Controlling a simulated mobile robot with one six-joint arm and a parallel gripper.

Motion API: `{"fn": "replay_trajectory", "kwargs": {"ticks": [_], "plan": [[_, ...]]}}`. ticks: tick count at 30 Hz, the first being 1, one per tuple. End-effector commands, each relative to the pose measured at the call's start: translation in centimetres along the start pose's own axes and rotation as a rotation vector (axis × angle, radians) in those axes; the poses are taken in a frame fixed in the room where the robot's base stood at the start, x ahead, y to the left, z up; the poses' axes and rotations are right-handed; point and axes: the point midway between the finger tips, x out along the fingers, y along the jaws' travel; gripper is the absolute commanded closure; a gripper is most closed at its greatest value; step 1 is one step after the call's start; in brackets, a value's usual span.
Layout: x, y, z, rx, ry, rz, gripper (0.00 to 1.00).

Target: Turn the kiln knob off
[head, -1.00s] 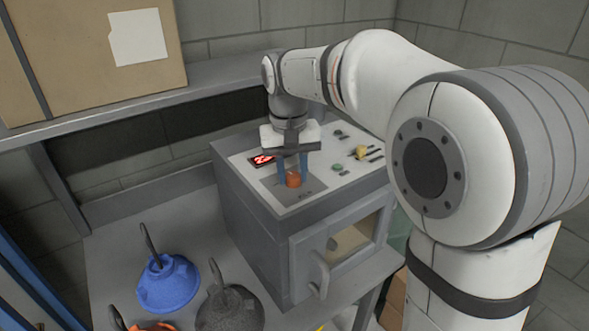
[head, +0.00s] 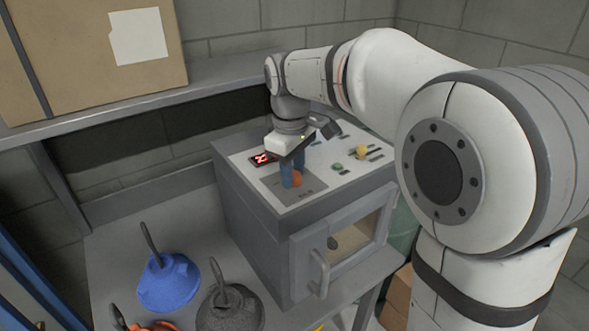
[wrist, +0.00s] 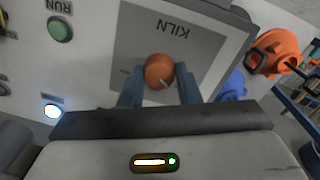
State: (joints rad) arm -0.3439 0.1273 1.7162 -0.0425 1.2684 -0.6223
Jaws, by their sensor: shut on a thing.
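The kiln knob (wrist: 159,71) is a round orange knob with a pale pointer mark, on a grey plate marked KILN (wrist: 196,32) on the sloped top panel. In the head view the knob (head: 296,178) is partly hidden by a blue finger. My gripper (wrist: 159,82) is shut on the knob, with one blue finger on each side of it. In the head view my gripper (head: 292,172) comes down on the panel from above. The wrist view shows the pointer mark towards the lower right of the knob.
The panel also has a red lit display (head: 262,159), a green RUN button (wrist: 60,29), a yellow knob (head: 361,151) and a white lit button (wrist: 52,110). A cardboard box (head: 80,60) sits on the shelf.

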Motion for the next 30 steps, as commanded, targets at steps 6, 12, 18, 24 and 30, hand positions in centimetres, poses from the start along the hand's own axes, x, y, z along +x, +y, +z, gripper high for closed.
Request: {"fn": "replay_trajectory", "kwargs": {"ticks": [6, 12, 18, 24, 30], "plan": [[-0.13, 0.17, 0.04, -0.066, 0.005, 0.005, 0.93], [-0.13, 0.18, 0.05, -0.088, 0.006, 0.006, 0.93], [-0.13, 0.19, 0.05, -0.090, 0.006, 0.006, 0.93], [-0.13, 0.19, 0.05, -0.090, 0.006, 0.006, 0.66], [-0.07, 0.13, 0.05, -0.089, 0.005, 0.003, 0.50]]}}
